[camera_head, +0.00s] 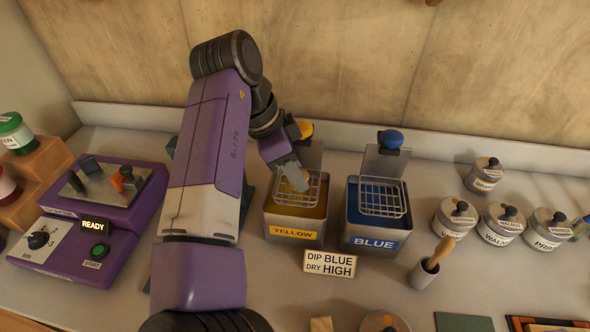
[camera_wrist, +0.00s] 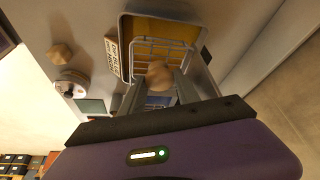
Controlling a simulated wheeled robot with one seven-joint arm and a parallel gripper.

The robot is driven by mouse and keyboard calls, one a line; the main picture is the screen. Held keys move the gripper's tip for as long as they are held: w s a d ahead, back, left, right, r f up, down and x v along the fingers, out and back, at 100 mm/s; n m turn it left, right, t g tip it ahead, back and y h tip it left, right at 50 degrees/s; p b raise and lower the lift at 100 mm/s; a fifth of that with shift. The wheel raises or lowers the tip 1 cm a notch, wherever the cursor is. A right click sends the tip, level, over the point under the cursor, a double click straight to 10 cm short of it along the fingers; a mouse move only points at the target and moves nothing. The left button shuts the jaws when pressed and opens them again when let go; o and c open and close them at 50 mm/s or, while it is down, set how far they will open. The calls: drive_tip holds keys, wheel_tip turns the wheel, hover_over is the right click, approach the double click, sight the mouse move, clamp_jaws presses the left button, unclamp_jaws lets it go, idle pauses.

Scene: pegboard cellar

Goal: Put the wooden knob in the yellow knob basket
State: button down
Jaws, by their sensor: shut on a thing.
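My gripper (camera_wrist: 160,85) is shut on a wooden knob (camera_wrist: 158,72), a small tan faceted piece held between the fingertips. In the head view the gripper (camera_head: 288,172) is over the yellow tank's wire basket (camera_head: 316,192), and the knob (camera_head: 300,182) shows at the basket's opening. The exact height of the knob against the basket rim is hard to tell. The yellow basket also shows in the wrist view (camera_wrist: 142,44), just beyond the knob. The basket hangs at the yellow tank (camera_head: 295,235), which holds yellow liquid.
A blue tank (camera_head: 370,240) with its own wire basket (camera_head: 384,198) stands to the right. A sign (camera_head: 330,264) reads "DIP BLUE DRY HIGH". A second wooden piece (camera_wrist: 60,54) lies on the bench. Lidded pots (camera_head: 503,222) stand right; a purple console (camera_head: 90,215) reads READY.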

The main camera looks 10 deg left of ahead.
drive_tip(key=shift+f, duration=0.5)
drive_tip(key=shift+f, duration=0.15)
drive_tip(key=c, duration=1.2)
unclamp_jaws()
drive_tip(key=shift+o, duration=0.2)
drive_tip(key=b+v, duration=0.1)
drive_tip(key=v, duration=1.1)
drive_tip(key=shift+r, duration=0.2)
